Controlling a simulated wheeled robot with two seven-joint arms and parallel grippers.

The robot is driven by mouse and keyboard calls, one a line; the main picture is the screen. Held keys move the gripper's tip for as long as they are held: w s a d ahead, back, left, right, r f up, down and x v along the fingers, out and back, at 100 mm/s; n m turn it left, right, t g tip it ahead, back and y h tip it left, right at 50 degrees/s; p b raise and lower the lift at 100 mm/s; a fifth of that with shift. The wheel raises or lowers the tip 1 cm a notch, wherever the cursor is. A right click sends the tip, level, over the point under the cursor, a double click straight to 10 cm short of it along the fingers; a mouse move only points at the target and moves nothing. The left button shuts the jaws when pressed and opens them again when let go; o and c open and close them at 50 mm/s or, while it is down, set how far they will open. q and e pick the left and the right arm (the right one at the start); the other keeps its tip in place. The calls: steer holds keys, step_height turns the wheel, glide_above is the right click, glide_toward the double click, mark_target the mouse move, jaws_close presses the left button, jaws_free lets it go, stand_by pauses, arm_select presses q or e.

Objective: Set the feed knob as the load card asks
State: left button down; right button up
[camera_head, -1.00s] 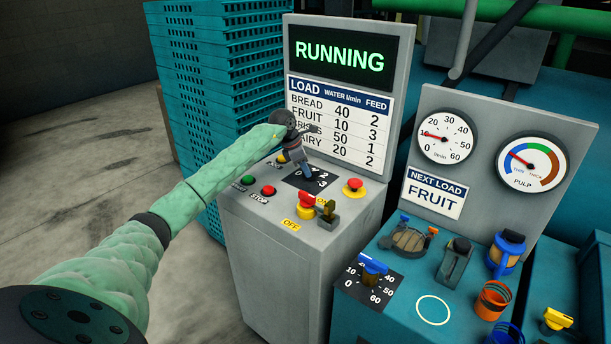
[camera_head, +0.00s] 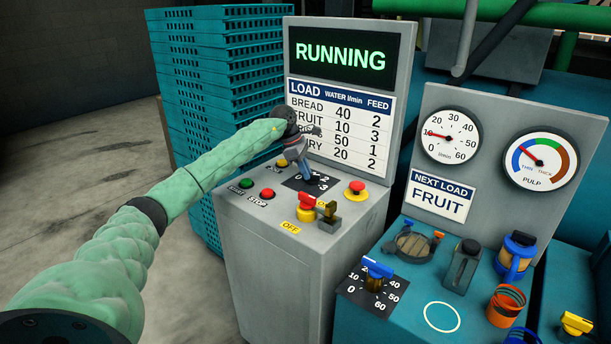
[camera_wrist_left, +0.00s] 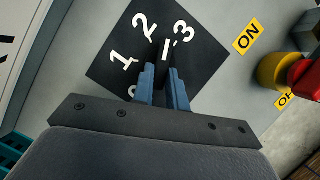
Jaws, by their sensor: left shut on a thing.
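The feed knob (camera_wrist_left: 166,62) is dark, on a black dial plate (camera_wrist_left: 112,72) marked with white numbers. My left gripper (camera_head: 308,172) is shut on the knob; its blue fingers (camera_wrist_left: 165,85) stand on either side of it in the left wrist view. A white mark on the knob shows between the 2 and the 3. In the head view the gripper largely hides the knob. The load card (camera_head: 438,196) reads "NEXT LOAD FRUIT". The load table (camera_head: 340,122) gives fruit water 10, feed 3. The screen (camera_head: 339,55) says "RUNNING". My right gripper is out of view.
Near the dial are green (camera_head: 246,183) and red (camera_head: 267,194) buttons, a red-yellow stop button (camera_head: 356,190) and a red-yellow switch (camera_head: 306,205). A blue water knob (camera_head: 377,268) sits on the teal bench. Stacked teal crates (camera_head: 215,100) stand behind my arm.

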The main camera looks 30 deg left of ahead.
arm_select(q)
steer(key=shift+w+a+m, duration=0.1)
steer(key=shift+m, duration=0.3)
steer(key=shift+b, duration=0.45)
steer(key=m+b, duration=0.1)
steer(key=m+g+b, duration=0.1)
steer(key=shift+w+m, duration=0.25)
steer(key=shift+m, duration=0.15)
steer(key=shift+w+r+m+g+b, duration=0.1)
steer(key=shift+r+m+g+b, duration=0.05)
steer(key=shift+m+g+b, duration=0.55)
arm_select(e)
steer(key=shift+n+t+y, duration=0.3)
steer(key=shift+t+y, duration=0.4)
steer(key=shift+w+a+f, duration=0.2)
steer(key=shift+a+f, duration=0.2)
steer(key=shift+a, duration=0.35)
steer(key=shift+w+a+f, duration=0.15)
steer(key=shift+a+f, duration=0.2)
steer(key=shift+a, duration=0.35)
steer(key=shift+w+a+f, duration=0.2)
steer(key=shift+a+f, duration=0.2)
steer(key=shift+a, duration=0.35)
arm_select(q)
steer(key=c, duration=1.4)
jaws_free()
